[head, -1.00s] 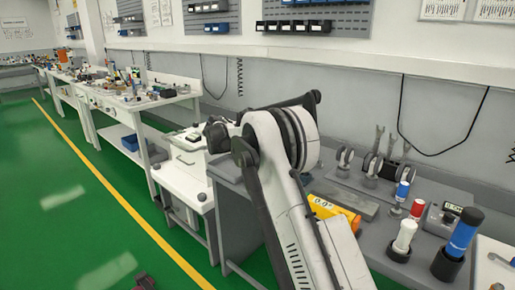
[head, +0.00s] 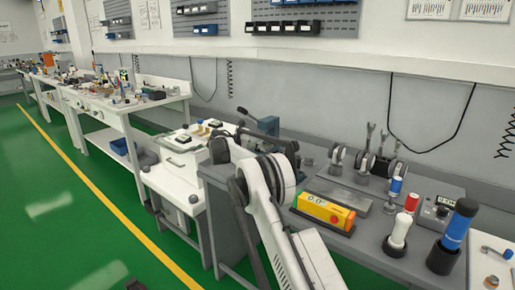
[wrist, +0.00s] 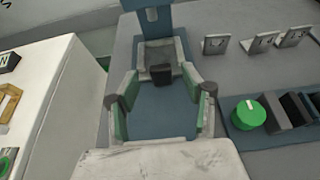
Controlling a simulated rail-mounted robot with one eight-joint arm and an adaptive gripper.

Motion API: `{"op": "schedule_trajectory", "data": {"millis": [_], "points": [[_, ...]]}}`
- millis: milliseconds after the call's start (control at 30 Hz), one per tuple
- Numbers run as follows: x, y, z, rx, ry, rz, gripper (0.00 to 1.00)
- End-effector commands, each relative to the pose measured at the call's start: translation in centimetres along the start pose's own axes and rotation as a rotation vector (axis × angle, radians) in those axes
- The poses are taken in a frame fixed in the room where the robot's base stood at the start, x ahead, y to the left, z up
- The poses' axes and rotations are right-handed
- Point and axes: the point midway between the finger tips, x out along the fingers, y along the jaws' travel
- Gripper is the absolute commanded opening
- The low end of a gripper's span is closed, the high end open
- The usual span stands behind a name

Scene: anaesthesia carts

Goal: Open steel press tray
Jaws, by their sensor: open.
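The blue press (wrist: 155,16) stands at the top of the wrist view, and its blue body (head: 262,125) with a dark lever shows behind my arm in the head view. A pale grey steel tray (wrist: 160,50) sits at the foot of its column, with a small dark block (wrist: 160,75) at the front that looks like a handle. My gripper (wrist: 160,78) is open, its green-lined fingers on either side of the dark block. I cannot tell whether they touch it. In the head view my arm hides the gripper and tray.
A green knob (wrist: 248,115) on a blue panel and several metal brackets (wrist: 215,44) lie right of the gripper. A white cabinet (wrist: 45,100) stands left. On the bench are an orange device (head: 325,211), a steel plate (head: 338,194) and bottles, including a blue one (head: 458,225).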

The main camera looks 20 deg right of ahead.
Motion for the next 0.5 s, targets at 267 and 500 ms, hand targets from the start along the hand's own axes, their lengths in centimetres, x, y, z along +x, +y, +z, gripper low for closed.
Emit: {"op": "schedule_trajectory", "data": {"millis": [267,500], "points": [[3.4,0.0,-0.1,0.001,0.000,0.000,0.44],[4.2,0.0,0.0,0.001,0.000,0.001,0.44]]}}
